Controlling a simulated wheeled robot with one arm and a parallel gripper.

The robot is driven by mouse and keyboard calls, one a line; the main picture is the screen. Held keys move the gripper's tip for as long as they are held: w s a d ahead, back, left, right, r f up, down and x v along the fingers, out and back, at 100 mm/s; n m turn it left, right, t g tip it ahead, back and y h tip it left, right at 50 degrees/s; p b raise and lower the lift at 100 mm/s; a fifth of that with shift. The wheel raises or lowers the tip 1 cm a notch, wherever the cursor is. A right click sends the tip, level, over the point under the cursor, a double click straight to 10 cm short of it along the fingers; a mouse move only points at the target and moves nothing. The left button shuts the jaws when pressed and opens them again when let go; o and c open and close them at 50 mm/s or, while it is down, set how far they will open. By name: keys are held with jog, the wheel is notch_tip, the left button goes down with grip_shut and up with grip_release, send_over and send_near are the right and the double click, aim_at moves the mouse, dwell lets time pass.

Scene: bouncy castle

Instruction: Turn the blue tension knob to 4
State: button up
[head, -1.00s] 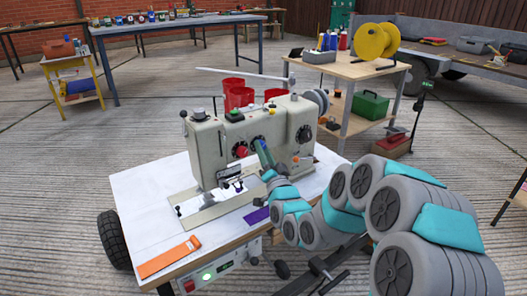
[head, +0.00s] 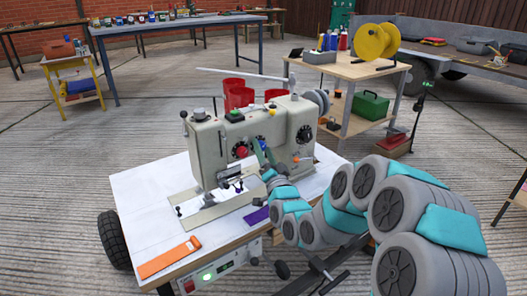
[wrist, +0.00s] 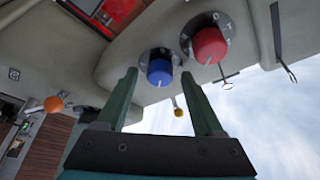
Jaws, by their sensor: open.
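The blue tension knob (wrist: 160,70) sits on a dark round dial on the sewing machine's pale face in the wrist view. My gripper (wrist: 158,78) is open, with one finger to each side of the blue knob and its tips close to it. I cannot tell whether the fingers touch it. The number the knob points to is not readable. A red knob (wrist: 209,45) on a marked dial is just to the right.
The red knob (head: 240,151) is close to my gripper. An orange-tipped lever (wrist: 54,104) is off to the left in the wrist view.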

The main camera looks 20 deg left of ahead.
jog(key=shift+d+f, duration=0.1)
jog(key=b+v, duration=0.7)
jog(key=b, duration=0.1)
jog(key=shift+s+d+b, duration=0.15)
jog(key=shift+s+b, duration=0.2)
